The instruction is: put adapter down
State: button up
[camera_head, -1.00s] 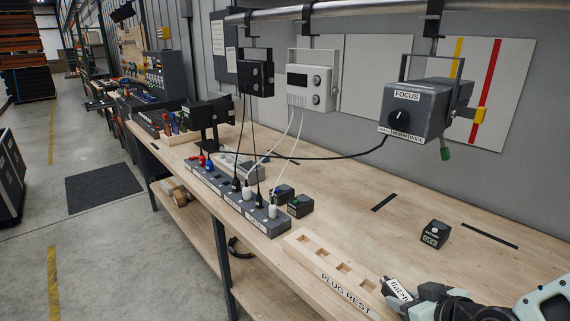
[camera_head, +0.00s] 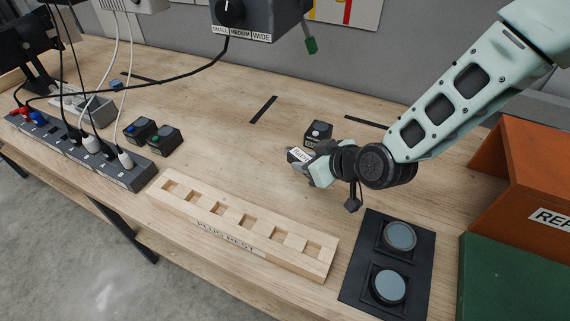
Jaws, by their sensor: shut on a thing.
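My gripper (camera_head: 308,162) is shut on the adapter (camera_head: 297,155), a small grey and white piece with a printed label. Only its end shows past the fingers. The gripper is over the workbench, behind the right part of the wooden plug rest (camera_head: 232,244). The plug rest is a long block with a row of square pockets, and these look empty. I cannot tell whether the adapter touches the bench top (camera_head: 215,120).
A small black box with a white button (camera_head: 318,131) stands just behind my gripper. A black panel with two round grey pads (camera_head: 385,262) lies at front right, beside green (camera_head: 515,280) and orange (camera_head: 530,180) bins. A power strip (camera_head: 125,170) and two small boxes stand left.

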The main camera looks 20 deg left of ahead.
notch_tip(320, 180, down, 8)
jog(key=shift+p, duration=1.25)
jog(key=shift+f, duration=0.55)
jog(key=shift+f, duration=0.2)
jog(key=o, duration=1)
jog(key=shift+r, duration=0.1)
jog(key=shift+d+r, duration=0.1)
jog(key=shift+r, duration=0.1)
jog(key=b+v, duration=0.3)
jog(key=v, duration=0.8)
jog(key=shift+s+d+r, duration=0.2)
jog(key=shift+d+r, duration=0.05)
